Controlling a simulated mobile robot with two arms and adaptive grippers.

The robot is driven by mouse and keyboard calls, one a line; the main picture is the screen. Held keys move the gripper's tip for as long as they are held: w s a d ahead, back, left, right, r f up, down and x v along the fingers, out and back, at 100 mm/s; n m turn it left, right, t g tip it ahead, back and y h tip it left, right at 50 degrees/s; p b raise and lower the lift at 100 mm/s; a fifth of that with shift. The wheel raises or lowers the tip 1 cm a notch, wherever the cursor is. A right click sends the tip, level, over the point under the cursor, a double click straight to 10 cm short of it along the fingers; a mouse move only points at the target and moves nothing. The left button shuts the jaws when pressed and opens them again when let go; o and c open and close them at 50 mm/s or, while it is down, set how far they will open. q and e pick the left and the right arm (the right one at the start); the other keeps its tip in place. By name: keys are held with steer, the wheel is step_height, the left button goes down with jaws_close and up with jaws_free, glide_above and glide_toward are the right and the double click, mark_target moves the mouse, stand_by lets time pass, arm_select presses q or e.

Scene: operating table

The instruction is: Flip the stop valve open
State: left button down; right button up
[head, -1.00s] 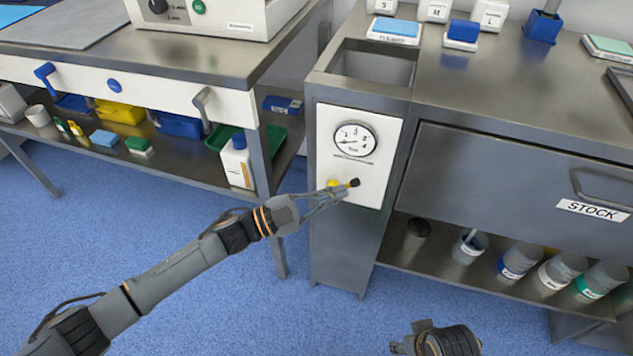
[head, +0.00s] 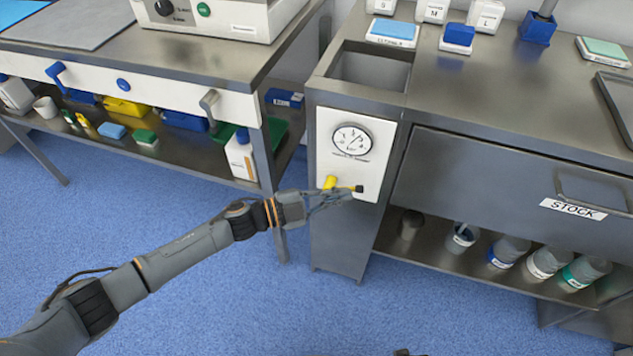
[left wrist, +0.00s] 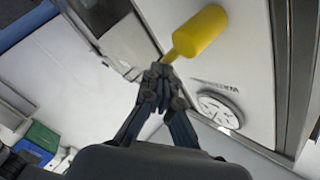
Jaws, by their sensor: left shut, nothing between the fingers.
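The stop valve is on the white panel (head: 376,160), below a round gauge (head: 352,141). Its yellow body (head: 330,182) carries a lever with a black end (head: 358,188) pointing right and slightly down. My left gripper (head: 347,195) is shut and empty, its fingertips close against the lever's underside. In the left wrist view, the shut fingertips (left wrist: 160,72) are by a thin yellow piece leading to a thick yellow cylinder (left wrist: 200,32); I cannot tell whether they touch. The gauge (left wrist: 219,110) shows there too. My right gripper is out of view; only a dark sliver shows at the bottom edge.
A grey cabinet with a STOCK drawer (head: 480,180) stands right of the panel, with several bottles on its lower shelf (head: 440,262). A bench (head: 225,70) with a white bottle (head: 240,157) below stands left. The blue floor in front is clear.

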arm_select(q)
steer(key=shift+s+d+f, duration=0.1)
steer(key=shift+d+f, duration=0.2)
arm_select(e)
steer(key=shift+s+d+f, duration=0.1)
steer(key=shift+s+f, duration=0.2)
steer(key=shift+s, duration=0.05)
arm_select(q)
steer(key=v, duration=1.2)
